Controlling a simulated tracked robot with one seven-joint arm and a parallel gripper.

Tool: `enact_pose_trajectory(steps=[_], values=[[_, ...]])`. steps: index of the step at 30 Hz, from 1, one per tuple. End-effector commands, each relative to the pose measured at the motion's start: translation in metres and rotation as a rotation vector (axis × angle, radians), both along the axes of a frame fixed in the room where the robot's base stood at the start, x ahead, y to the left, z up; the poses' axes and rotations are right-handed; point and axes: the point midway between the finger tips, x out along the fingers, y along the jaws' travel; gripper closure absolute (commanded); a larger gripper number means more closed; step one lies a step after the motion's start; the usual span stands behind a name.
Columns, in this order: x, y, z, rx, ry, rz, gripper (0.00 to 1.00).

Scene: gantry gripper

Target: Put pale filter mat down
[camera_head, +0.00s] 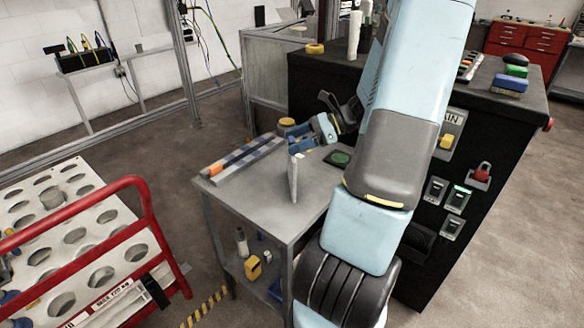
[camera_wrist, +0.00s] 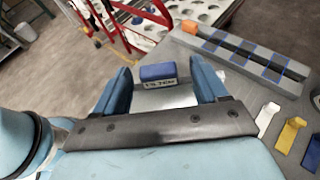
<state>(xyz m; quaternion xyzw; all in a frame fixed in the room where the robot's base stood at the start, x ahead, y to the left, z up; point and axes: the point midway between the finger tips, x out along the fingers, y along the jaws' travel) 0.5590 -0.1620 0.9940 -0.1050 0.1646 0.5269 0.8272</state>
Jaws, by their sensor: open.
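A thin pale panel (camera_head: 293,180), which looks like the pale filter mat, stands upright near the front edge of the grey table (camera_head: 325,190). My gripper (camera_head: 297,147) is at its upper edge, reaching in from the right. In the wrist view the jaws (camera_wrist: 160,88) are open, one blue finger on each side. A pale flat surface (camera_wrist: 165,100) shows between them, with a small blue block with a white label (camera_wrist: 158,73) beyond it. I cannot tell whether either finger touches the panel. The panel's lower face is hidden in the wrist view.
A long grey slotted bar with blue marks (camera_head: 247,160) lies along the table's back left. A dark green round pad (camera_head: 338,158) lies near my arm. White (camera_wrist: 266,118) and yellow (camera_wrist: 289,135) hooked pieces are at right. A red-railed cart (camera_head: 75,220) stands to the left.

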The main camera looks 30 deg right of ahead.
Motion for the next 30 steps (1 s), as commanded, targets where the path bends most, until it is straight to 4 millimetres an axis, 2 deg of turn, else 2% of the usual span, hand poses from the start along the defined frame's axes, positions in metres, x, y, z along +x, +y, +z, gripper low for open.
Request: enact_pose_trajectory(steps=[7,27,30], values=[[0.0003,0.0006,-0.0004,0.000,0.000,-0.001,0.29],[0.0001,0.0002,-0.0003,0.000,0.000,-0.001,0.93],[0.0001,0.0002,-0.0003,0.000,0.000,-0.001,1.00]])
